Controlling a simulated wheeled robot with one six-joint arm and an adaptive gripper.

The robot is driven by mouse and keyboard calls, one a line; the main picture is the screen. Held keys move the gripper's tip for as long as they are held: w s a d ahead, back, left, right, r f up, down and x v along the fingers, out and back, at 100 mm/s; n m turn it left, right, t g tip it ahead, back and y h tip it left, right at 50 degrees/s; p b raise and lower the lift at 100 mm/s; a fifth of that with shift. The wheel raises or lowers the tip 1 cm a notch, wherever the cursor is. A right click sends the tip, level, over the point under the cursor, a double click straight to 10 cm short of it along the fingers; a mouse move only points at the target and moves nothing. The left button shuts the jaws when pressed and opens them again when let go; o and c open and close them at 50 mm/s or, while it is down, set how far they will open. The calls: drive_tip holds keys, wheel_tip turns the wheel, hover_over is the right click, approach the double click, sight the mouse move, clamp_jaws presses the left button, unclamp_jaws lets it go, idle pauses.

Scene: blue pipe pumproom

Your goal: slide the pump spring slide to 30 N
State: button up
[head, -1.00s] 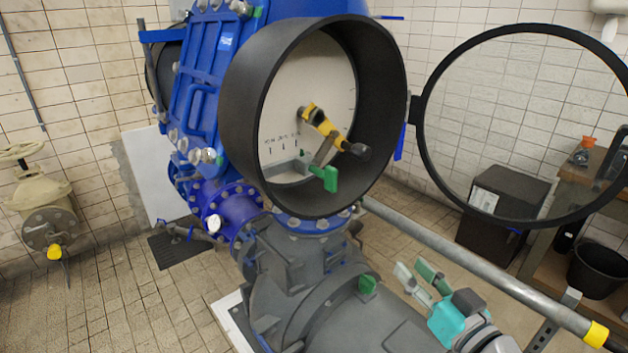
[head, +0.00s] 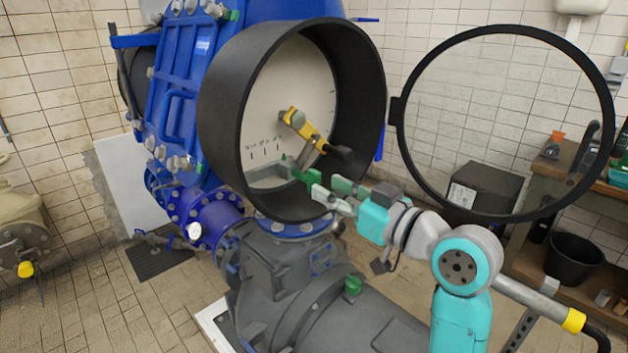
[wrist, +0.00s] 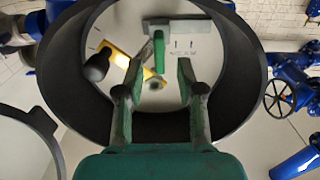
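The pump spring slide is a green handle (head: 304,174) on a grey bar (head: 268,181), low on the white dial face inside a black round housing (head: 222,110). Its small green pointer stands near the right end of the short scale (head: 264,150); the figures are too small to read. My gripper (head: 326,189) is open at the housing's mouth, just right of the handle. In the wrist view the green handle (wrist: 158,50) shows beyond and between my two parted fingertips (wrist: 158,72). I cannot tell whether either finger touches it.
A yellow lever (head: 303,126) with a black knob (head: 341,153) sits just above the slide, close to my fingers. The black housing rim surrounds the working space. The open glass cover ring (head: 396,112) stands to the right.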

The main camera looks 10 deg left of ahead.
sight(320, 183)
drive_tip(key=shift+x, duration=2.4)
clamp_jaws()
